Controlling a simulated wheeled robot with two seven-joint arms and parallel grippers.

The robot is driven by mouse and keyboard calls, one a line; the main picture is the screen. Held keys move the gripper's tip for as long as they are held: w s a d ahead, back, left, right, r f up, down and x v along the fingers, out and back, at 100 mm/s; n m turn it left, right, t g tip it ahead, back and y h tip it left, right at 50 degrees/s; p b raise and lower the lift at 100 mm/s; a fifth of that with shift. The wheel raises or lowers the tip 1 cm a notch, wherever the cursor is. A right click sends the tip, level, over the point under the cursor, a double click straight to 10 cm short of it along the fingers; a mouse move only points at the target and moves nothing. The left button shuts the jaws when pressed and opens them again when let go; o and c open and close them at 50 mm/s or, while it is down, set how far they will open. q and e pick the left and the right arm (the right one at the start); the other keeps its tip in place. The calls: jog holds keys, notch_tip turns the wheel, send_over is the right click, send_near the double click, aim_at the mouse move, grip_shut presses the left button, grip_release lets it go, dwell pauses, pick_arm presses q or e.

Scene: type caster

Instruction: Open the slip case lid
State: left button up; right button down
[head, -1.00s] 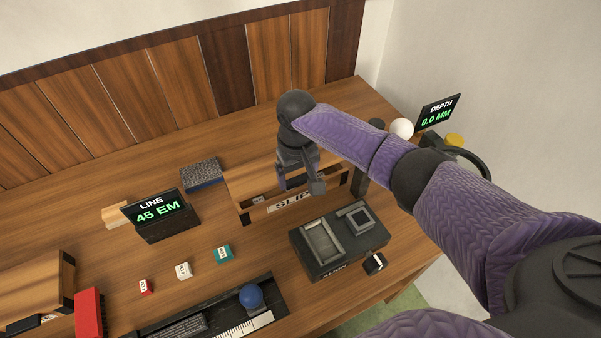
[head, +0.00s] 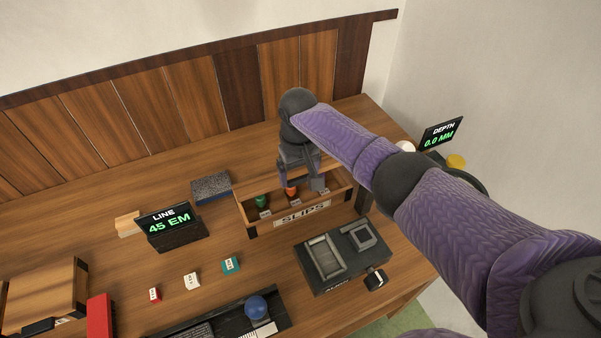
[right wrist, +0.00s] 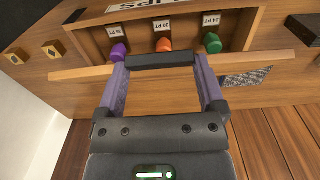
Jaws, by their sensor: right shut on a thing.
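The slip case (head: 250,222), a wooden box with a "SLIPS" label, stands open under my right arm in the head view. Green and orange knobs show inside it. The right wrist view shows purple, orange and green knobs in its compartments. The lid (right wrist: 252,66) shows there as a thin wooden board, nearly edge-on, between the camera and the open case. My right gripper (right wrist: 160,62) is shut on the dark handle (right wrist: 160,60) of the lid. In the head view the gripper (head: 301,186) is over the case and hides part of it. My left gripper is not in view.
A dark tray block (head: 318,285) stands in front of the case. The LINE display (head: 170,222) and a speckled block (head: 211,187) are to its left. The DEPTH display (head: 443,134) is at the right. Small red, white and teal blocks lie at front left.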

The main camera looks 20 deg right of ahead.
jog(key=shift+w+r, duration=0.1)
jog(key=shift+w, duration=0.05)
grip_release()
jog(key=r, duration=0.1)
jog(key=r+p, duration=0.2)
jog(key=shift+w+r, duration=0.35)
jog(key=shift+r, duration=0.05)
notch_tip(320, 180, up, 6)
jog(key=p, duration=0.1)
jog(key=shift+s, duration=0.45)
jog(key=shift+r, duration=0.1)
